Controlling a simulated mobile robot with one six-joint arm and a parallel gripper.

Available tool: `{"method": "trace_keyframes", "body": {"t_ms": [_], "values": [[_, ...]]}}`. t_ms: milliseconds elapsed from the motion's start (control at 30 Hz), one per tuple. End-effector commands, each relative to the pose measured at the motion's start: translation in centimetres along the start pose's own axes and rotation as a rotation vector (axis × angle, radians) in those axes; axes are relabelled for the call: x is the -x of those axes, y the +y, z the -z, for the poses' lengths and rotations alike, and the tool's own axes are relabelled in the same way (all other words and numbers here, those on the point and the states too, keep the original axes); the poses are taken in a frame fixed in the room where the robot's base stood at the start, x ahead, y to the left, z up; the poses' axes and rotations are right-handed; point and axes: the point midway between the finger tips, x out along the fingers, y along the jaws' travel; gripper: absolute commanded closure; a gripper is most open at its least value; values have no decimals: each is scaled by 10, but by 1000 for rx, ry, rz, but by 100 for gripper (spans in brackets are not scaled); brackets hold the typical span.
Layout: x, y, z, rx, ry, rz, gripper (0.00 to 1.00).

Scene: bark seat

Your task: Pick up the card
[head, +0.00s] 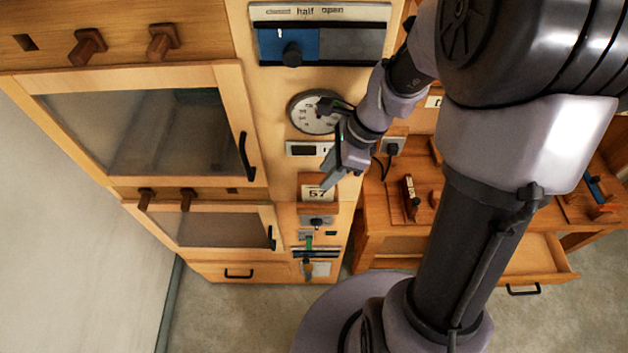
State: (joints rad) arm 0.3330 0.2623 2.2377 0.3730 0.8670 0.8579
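A small white card marked "57" (317,193) sits in a wooden holder on the front of the tall wooden cabinet. A plain pale rectangle (321,269) shows lower down by a slotted device; I cannot tell whether it is a card. My gripper (331,181) is just above and to the right of the "57" card, pointing down and left, its tip close to the holder. I cannot tell whether it touches. The fingers are small and seen edge-on, so their opening is unclear. No held thing shows.
A round dial (312,113) and a small display (302,149) are on the panel above the card. A glass-fronted door (247,155) with a black handle is to the left. A wooden bench (385,222) with an open drawer (540,258) stands at the right.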

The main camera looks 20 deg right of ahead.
Motion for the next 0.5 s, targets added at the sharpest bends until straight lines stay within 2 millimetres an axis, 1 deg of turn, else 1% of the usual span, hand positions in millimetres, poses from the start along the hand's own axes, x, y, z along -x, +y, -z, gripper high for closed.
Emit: {"method": "trace_keyframes", "body": {"t_ms": [67,200,300,400,500], "values": [[-8,1,0,0,0,-2,68],[-36,6,-1,0,0,-5,68],[-53,6,-1,1,1,-3,68],[-58,6,-1,1,2,-1,68],[-58,6,-1,1,2,1,68]]}}
